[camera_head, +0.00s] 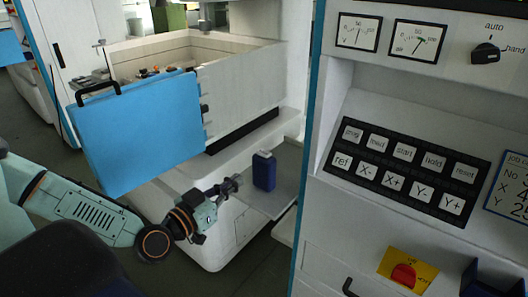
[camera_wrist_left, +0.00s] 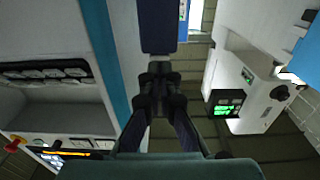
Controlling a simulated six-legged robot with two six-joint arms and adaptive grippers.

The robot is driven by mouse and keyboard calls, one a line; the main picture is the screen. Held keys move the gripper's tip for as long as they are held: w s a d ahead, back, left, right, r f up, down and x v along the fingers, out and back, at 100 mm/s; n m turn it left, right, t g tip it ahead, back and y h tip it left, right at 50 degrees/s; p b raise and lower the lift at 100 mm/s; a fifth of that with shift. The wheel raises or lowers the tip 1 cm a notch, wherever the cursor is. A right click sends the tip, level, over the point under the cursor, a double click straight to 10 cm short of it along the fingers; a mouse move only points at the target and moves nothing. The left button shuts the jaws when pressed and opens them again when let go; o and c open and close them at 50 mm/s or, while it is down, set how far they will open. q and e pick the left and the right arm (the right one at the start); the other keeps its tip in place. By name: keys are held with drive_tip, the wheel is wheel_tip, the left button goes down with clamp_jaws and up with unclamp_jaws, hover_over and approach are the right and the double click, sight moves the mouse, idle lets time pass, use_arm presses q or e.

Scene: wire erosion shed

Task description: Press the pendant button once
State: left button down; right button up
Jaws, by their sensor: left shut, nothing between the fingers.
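A dark blue upright block (camera_head: 264,171) with a small cap-like top stands on a grey shelf beside the white machine; it may be the pendant, but I see no clear button on it. My left gripper (camera_head: 233,184) is shut and empty, just left of the block and pointing towards it. In the left wrist view the shut fingertips (camera_wrist_left: 160,75) lie right below a dark blue body (camera_wrist_left: 158,25), probably the same block. I cannot tell whether they touch it. My right gripper is in neither view.
The control console has a black keypad (camera_head: 403,172) with white keys, a rotary knob (camera_head: 487,53) and a red switch (camera_head: 404,275) on yellow. A blue panel (camera_head: 138,132) hangs on the machine tank above my left arm. A green-lit display (camera_wrist_left: 226,104) shows in the wrist view.

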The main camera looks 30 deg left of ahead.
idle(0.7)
use_arm(q)
drive_tip(key=w+r+n+g+y+p, duration=0.1)
drive_tip(key=w+r+n+g+p, duration=0.3)
drive_tip(key=r, duration=0.4)
drive_tip(key=w+d+r+n+g+y+p, duration=0.1)
drive_tip(key=w+r+n+g+p, duration=0.3)
drive_tip(key=w+r+n+p, duration=0.3)
drive_tip(key=shift+r+g+y+p, duration=0.35)
drive_tip(key=shift+g+y+p, duration=0.05)
drive_tip(key=shift+p, duration=0.25)
drive_tip(key=shift+d, duration=0.15)
drive_tip(key=shift+f, duration=0.1)
